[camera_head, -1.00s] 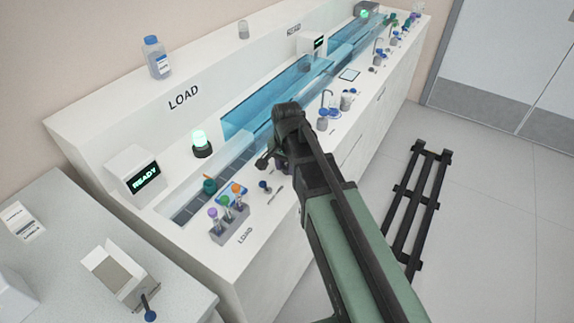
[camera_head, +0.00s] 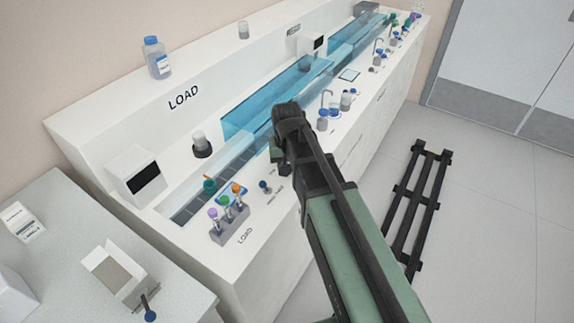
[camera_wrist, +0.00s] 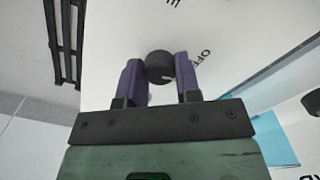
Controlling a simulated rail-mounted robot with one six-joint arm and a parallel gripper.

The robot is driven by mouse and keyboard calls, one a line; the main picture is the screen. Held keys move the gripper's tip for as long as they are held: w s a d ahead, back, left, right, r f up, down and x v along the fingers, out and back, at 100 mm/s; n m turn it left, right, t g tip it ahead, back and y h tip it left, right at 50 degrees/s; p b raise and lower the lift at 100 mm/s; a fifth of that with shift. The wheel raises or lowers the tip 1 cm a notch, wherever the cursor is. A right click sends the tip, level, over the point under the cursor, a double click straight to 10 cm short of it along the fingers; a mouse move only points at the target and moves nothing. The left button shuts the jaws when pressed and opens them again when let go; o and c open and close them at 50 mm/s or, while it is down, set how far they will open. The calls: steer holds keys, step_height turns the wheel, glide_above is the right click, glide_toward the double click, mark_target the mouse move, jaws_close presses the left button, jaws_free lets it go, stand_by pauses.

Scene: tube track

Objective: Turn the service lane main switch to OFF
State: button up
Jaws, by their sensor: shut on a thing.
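The main switch is a round black knob (camera_wrist: 159,66) in the wrist view, on a white panel with OFF printed to its right. A pale mark shows on the knob's lower right, on the side of the OFF print. My gripper (camera_wrist: 158,62) has its two purple fingers on either side of the knob, shut on it. In the head view my gripper (camera_head: 288,155) is over the front of the white counter (camera_head: 235,265), and my wrist hides the knob there.
The status display (camera_head: 147,177) and the lamp (camera_head: 201,145) by the LOAD sign are dark. A rack with several coloured-cap tubes (camera_head: 228,222) stands at the counter's front left. Blue-covered track (camera_head: 265,105) runs behind my gripper. A black rail frame (camera_head: 420,205) lies on the floor.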

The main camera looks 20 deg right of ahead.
steer(key=shift+n, duration=1)
steer(key=o, duration=0.9)
steer(key=shift+o, duration=0.2)
steer(key=shift+r, duration=0.1)
step_height(320, 180, up, 11)
steer(key=p, duration=1.1)
steer(key=shift+f, duration=0.2)
